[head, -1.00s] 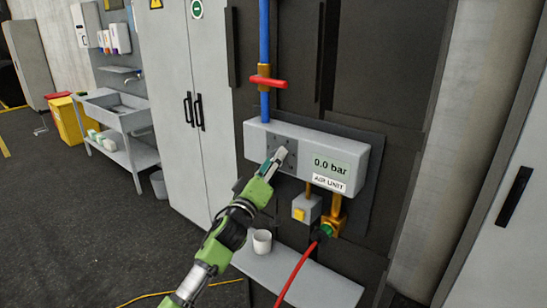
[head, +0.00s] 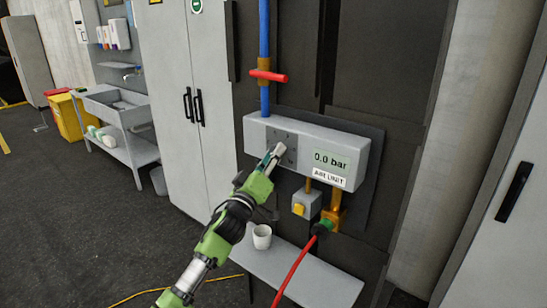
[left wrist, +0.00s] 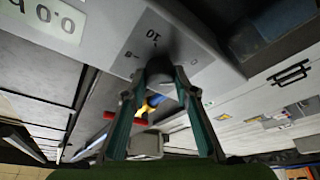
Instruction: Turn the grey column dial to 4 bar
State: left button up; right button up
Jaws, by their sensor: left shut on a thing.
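The white air unit box (head: 350,148) is on the dark wall panel, and its display (head: 331,162) reads 0.0 bar. A grey dial plate (head: 285,135) is on the left of its front. My left gripper (head: 276,151) is at this plate and hides most of the dial in the head view. In the left wrist view the two fingers close on the dark grey dial (left wrist: 160,64), with scale numbers, one of them 10, on the plate around it. The pointer setting is not clear. My right gripper is not in view.
A blue pipe with a red valve handle (head: 268,76) runs above the box. Below are a yellow-buttoned box (head: 305,204), a red hose (head: 293,272) and a shelf (head: 300,277) with a white cup (head: 262,237). Tall cabinets stand on both sides.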

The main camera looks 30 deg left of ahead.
pick_arm(q)
jog(key=m+h+b, duration=0.1)
jog(key=m+h, duration=0.2)
jog(key=m, duration=0.4)
jog(key=m+g+h+b, duration=0.1)
jog(key=m+h, duration=0.2)
jog(key=m, duration=0.5)
jog(key=a+m+h+b, duration=0.1)
jog(key=m+h, duration=0.2)
jog(key=m, duration=0.4)
jog(key=shift+r+h+b, duration=0.1)
jog(key=shift+h+b, duration=0.25)
jog(key=shift+h, duration=0.05)
jog(key=shift+m+g+h+p, duration=0.3)
jog(key=shift+m+g, duration=0.25)
jog(key=shift+m, duration=0.8)
jog(key=shift+m+g+h+p, duration=0.3)
jog(key=shift+m+g, duration=0.25)
jog(key=shift+m, duration=0.8)
jog(key=o, duration=1.1)
